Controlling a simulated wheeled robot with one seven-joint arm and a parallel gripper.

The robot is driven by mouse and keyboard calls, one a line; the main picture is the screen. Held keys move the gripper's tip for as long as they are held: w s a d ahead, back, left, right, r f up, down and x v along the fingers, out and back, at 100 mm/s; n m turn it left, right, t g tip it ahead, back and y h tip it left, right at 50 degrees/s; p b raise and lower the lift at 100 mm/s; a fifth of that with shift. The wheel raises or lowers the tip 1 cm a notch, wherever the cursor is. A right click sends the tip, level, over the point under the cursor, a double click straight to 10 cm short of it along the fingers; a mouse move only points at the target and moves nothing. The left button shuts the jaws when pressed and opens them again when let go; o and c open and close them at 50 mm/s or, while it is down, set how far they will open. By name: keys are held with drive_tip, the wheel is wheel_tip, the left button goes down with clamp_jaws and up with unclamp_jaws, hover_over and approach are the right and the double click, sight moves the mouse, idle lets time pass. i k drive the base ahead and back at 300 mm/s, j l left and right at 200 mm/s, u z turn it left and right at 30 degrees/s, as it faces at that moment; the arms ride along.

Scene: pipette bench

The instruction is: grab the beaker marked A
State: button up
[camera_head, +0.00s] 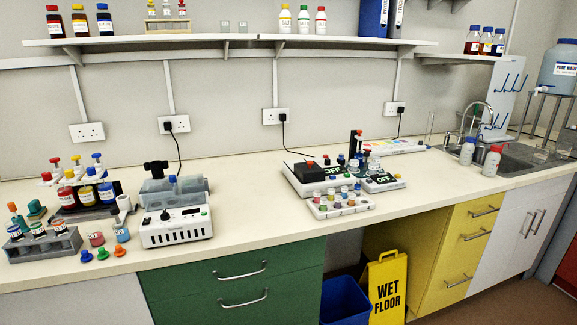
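I cannot make out a beaker with a readable letter A. Two small clear glass vessels stand side by side on the upper wall shelf, the left one (225,27) and the right one (243,27); any marks on them are too small to read. Another small clear vessel (541,155) seems to stand by the sink at the far right, also without a readable mark. My gripper is not in view.
The bench (250,220) carries bottle racks on the left, a white device (176,226), devices marked OFF (335,171) and a vial rack (341,202). The bench between the devices is clear. A yellow wet floor sign (387,290) and blue bin (345,302) stand below.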

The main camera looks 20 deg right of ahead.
sight(541, 153)
drive_tip(key=l, duration=0.85)
drive_tip(key=l+z, duration=0.1)
drive_tip(key=l, duration=0.7)
drive_tip(key=l+z, duration=0.1)
drive_tip(key=l, duration=0.75)
drive_tip(key=i+l, duration=0.1)
drive_tip(key=l, duration=0.75)
drive_tip(key=i+l+z, duration=0.1)
drive_tip(key=l, duration=0.7)
drive_tip(key=i+l, duration=0.1)
drive_tip(key=l, duration=0.75)
drive_tip(key=i+l+z, duration=0.15)
drive_tip(key=l, duration=1.5)
drive_tip(key=i+z, duration=0.05)
